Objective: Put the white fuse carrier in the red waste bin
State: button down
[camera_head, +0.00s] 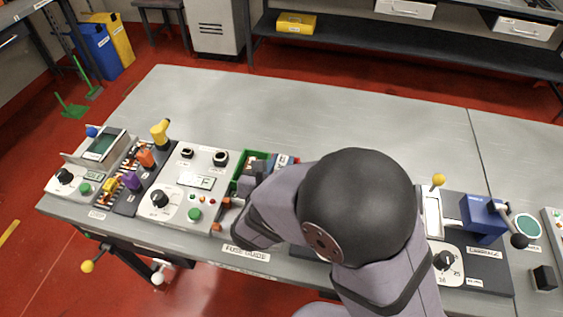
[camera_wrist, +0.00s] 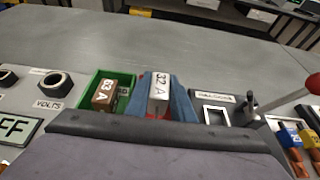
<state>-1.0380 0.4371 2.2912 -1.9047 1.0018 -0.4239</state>
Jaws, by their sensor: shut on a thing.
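The white fuse carrier (camera_wrist: 159,88), marked 32 A, stands upright at the middle of the wrist view, with blue surfaces close on both sides. My gripper (camera_wrist: 160,106) is shut on it; the wide grey body below hides the lower part of the grip. In the head view my arm hides most of the gripper. A green bin (camera_wrist: 130,77) with a brown 63 A carrier (camera_wrist: 104,94) is just left of the white carrier; the green bin also shows in the head view (camera_head: 263,154).
A panel with knobs and a green button (camera_head: 194,214) lies left of the green bin. A lever switch (camera_head: 438,181) and a blue device (camera_head: 482,216) stand at the right. The back of the bench (camera_head: 330,110) is clear. Blue (camera_head: 97,48) and yellow (camera_head: 117,40) floor bins stand far left.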

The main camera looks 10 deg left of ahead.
jog(key=shift+f+b, duration=0.95)
jog(key=shift+f, duration=0.25)
jog(key=shift+f+b, duration=0.25)
jog(key=shift+b, duration=0.1)
jog(key=c, duration=1.5)
grip_release()
jog(key=shift+o, duration=0.2)
jog(key=shift+s, duration=0.1)
jog(key=v, duration=0.7)
jog(key=shift+r, duration=0.1)
